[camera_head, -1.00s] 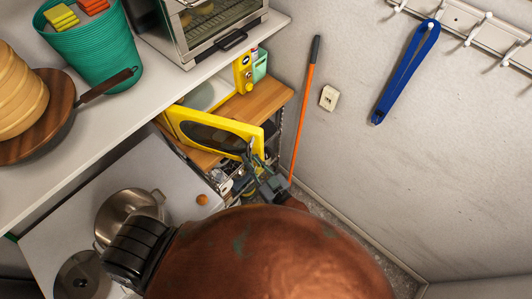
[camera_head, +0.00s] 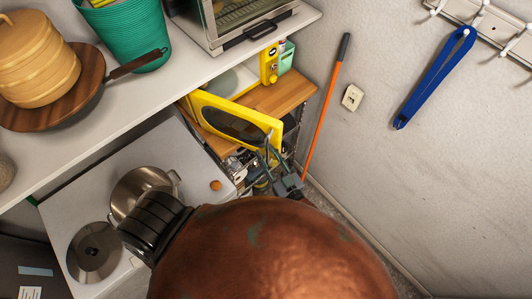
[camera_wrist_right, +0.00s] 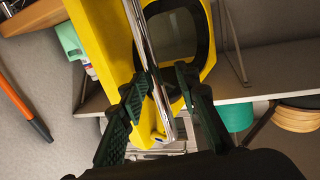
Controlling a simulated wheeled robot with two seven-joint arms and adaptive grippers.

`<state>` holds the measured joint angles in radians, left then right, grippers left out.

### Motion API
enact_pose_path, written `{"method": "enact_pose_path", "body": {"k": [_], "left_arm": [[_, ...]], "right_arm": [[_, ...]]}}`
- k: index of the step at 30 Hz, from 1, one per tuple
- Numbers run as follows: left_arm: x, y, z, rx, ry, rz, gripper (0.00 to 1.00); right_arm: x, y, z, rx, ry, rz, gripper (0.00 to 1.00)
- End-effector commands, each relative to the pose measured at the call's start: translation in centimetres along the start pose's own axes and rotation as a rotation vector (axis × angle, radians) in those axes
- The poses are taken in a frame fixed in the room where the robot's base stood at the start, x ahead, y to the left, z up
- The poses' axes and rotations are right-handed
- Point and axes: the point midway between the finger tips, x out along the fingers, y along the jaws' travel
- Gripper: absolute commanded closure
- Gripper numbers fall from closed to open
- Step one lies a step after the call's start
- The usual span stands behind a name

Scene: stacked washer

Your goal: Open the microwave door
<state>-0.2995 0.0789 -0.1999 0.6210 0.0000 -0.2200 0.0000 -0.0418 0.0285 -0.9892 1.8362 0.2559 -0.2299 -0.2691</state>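The yellow microwave (camera_head: 268,64) stands on a wooden shelf. Its yellow door (camera_head: 208,104), with a dark window, stands swung well open, and part of the pale inside shows behind it. The chrome handle (camera_wrist_right: 140,40) runs along the door's free edge. My right gripper (camera_head: 272,153) is at that edge. In the right wrist view my right gripper (camera_wrist_right: 163,78) has its fingers apart on either side of the handle, with a gap visible on one side. Whether one finger touches the handle is hard to tell. My left gripper is not in view.
A white shelf (camera_head: 120,92) with a toaster oven (camera_head: 225,25), green basket (camera_head: 122,35) and wooden pan (camera_head: 88,97) juts out at left. A steel pot (camera_head: 140,185) stands below. An orange stick (camera_head: 320,120) leans by the right wall, close to the door.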

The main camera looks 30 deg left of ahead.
Motion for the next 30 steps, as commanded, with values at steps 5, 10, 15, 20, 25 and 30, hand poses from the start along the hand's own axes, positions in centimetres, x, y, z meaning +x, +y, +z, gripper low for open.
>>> {"method": "enact_pose_path", "body": {"k": [5,10,15,20,25,30], "left_arm": [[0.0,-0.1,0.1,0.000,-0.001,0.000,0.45],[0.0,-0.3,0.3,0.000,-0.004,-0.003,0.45],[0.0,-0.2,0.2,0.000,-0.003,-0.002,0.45],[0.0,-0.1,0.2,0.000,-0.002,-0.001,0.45],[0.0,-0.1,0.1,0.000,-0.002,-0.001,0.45],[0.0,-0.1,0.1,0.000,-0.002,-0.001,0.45]], "right_arm": [[0.1,-0.1,-0.1,0.001,0.002,-0.002,0.71],[-0.7,-0.1,0.0,0.000,0.001,-0.002,0.71],[-3.5,-0.2,0.1,0.001,-0.001,-0.003,0.71],[-7.0,-0.2,0.1,0.000,-0.002,-0.002,0.71],[-9.9,-0.2,0.1,-0.001,-0.002,-0.003,0.71],[-11.4,-0.2,0.0,0.000,-0.001,-0.003,0.71]]}}
